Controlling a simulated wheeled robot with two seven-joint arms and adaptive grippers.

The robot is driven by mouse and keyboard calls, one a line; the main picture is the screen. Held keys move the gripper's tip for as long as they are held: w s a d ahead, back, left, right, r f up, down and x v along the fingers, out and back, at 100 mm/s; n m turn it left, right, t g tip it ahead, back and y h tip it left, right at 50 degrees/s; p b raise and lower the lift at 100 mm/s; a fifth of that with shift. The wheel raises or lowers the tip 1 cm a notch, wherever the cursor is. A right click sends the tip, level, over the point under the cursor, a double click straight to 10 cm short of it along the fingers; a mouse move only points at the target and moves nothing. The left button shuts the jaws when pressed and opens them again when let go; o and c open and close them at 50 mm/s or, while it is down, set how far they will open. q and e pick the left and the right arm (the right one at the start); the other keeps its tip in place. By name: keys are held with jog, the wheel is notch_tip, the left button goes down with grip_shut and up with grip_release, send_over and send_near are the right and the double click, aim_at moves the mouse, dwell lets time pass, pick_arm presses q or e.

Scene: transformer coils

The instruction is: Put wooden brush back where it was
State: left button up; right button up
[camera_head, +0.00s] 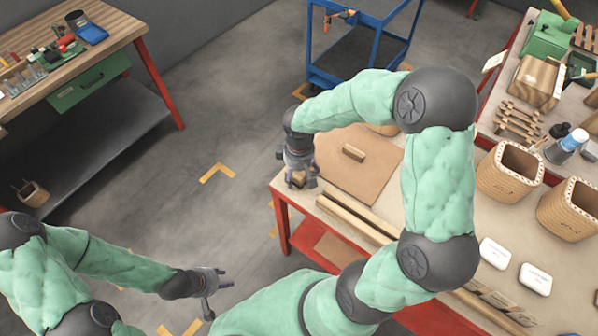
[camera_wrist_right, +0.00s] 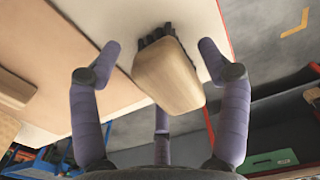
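The wooden brush (camera_wrist_right: 168,75) is a light wooden block with black bristles, seen in the right wrist view. It is between the spread fingers of my right gripper (camera_wrist_right: 161,58), with visible gaps to both side fingers. In the head view, my right gripper (camera_head: 298,176) is low over the near left corner of the table (camera_head: 284,190), and a small brown part of the brush shows among its fingers. Whether the bristles touch the table is unclear. My left gripper (camera_head: 217,293) is open and empty over the floor, away from the table.
A brown board (camera_head: 377,178) with a small wooden block (camera_head: 353,152) lies beside my right gripper. A blue cart (camera_head: 360,50) stands behind; a workbench (camera_head: 75,75) is at left.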

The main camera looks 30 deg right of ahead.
jog(key=shift+r+p, duration=0.3)
jog(key=shift+r, duration=0.25)
notch_tip(320, 180, up, 11)
jog(key=p, duration=0.3)
jog(key=shift+r+p, duration=0.15)
jog(key=shift+p, duration=0.15)
